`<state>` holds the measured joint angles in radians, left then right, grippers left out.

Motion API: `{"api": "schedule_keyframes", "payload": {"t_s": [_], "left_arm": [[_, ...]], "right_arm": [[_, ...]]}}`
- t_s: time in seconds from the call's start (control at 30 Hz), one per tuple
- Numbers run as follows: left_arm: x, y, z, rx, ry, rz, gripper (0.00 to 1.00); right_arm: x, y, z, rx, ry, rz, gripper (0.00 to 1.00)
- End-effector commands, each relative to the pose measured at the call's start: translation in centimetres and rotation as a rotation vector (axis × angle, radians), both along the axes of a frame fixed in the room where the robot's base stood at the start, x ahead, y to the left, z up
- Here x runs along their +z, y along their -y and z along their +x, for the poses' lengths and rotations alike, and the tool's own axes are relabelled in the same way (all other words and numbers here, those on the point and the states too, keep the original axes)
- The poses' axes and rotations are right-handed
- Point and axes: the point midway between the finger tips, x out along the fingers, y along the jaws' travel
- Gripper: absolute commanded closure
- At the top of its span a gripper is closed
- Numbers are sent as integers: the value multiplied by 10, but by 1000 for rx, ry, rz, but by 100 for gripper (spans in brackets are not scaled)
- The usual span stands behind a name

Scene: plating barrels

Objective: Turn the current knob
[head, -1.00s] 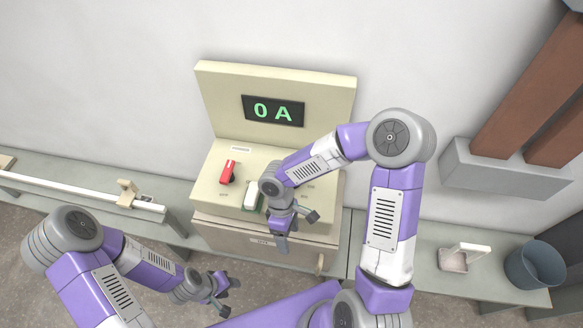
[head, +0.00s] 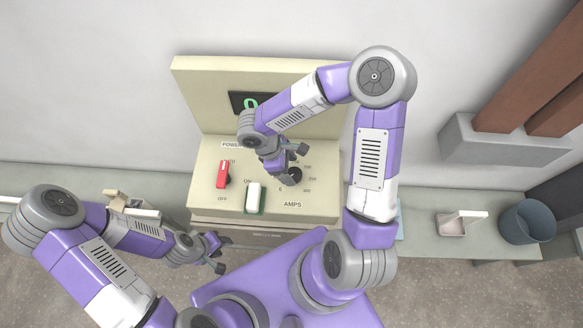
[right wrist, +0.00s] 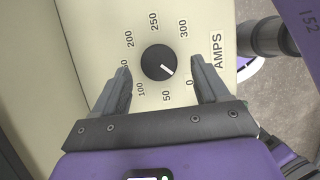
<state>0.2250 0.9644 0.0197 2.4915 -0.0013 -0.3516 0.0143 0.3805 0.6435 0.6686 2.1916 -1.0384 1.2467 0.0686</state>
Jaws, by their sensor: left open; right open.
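The current knob (right wrist: 158,62) is a round black dial with a white pointer aimed toward the 0 mark, ringed by numbers up to 300 beside the word AMPS. My right gripper (right wrist: 161,78) is open, with one finger on each side of the knob's near part; I cannot tell whether they touch it. In the head view the knob (head: 296,175) shows dark beside my right gripper (head: 293,165), partly covered by it. The display (head: 240,103) shows a green 0, its rest hidden by my right arm.
On the cream panel (head: 208,185) stand a red POWER switch (head: 223,174) and a white switch (head: 253,197), left of the knob. A small tray (head: 450,225) and a grey bin (head: 527,222) stand on the bench at right.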

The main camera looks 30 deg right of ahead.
Motion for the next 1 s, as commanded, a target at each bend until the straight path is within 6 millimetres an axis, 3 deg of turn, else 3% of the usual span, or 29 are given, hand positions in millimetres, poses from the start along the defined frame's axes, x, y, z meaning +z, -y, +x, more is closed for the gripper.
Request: {"api": "schedule_keyframes", "payload": {"t_s": [0.2, 0.53, 0.9, 1.0], "left_arm": [[-1, 0, 0, 0, 1, 0, 57], [-1, 0, 1, 0, 1, 0, 57], [-1, 0, 1, 0, 1, 0, 57], [-1, 0, 1, 0, 1, 0, 57]], "right_arm": [[-24, 8, -6, 0, -3, 2, 26], [-28, 10, -6, 0, 1, 1, 26], [-27, 10, -6, 0, 0, 0, 81], [-27, 10, -6, -2, 1, 0, 81]]}}
